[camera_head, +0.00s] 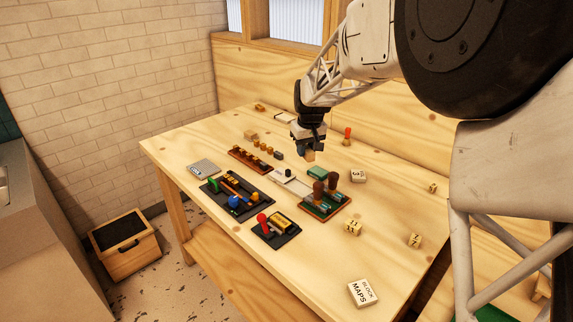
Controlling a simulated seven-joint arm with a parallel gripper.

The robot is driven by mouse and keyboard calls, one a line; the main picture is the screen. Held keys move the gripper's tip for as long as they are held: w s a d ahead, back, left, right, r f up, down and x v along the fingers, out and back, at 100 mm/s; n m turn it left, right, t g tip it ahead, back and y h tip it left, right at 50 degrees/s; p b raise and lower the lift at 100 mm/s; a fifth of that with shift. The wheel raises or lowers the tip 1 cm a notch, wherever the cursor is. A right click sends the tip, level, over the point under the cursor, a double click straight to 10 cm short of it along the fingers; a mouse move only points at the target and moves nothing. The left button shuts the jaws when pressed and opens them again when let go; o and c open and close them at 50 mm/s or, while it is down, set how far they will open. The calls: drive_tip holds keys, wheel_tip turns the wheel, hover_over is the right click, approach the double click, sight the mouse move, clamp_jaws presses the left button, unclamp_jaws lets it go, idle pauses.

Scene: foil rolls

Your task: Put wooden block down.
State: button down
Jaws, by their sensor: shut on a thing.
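My gripper (309,150) is over the back middle of the wooden table (390,258). It points down and is shut on a small wooden block (310,156). The block is at the fingertips, mostly covered from above by the dark gripper. It appears to be a little above the tabletop, but the exact gap is hard to tell from this view.
Trays with coloured parts (262,207) fill the middle left. A white block (362,293) lies at the front.

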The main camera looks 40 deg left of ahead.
wheel_tip(320, 180, down, 11)
drive_tip(key=shift+r, duration=0.15)
hover_over(297, 169)
drive_tip(key=shift+d+f, duration=0.15)
drive_tip(key=shift+f, duration=0.55)
idle(0.6)
drive_tip(key=shift+f, duration=0.1)
drive_tip(key=shift+f, duration=1.65)
drive_tip(key=shift+f, duration=0.15)
drive_tip(key=c, duration=0.9)
unclamp_jaws()
wheel_tip(297, 169, up, 12)
drive_tip(key=d, duration=0.1)
drive_tip(key=shift+s+d, duration=0.35)
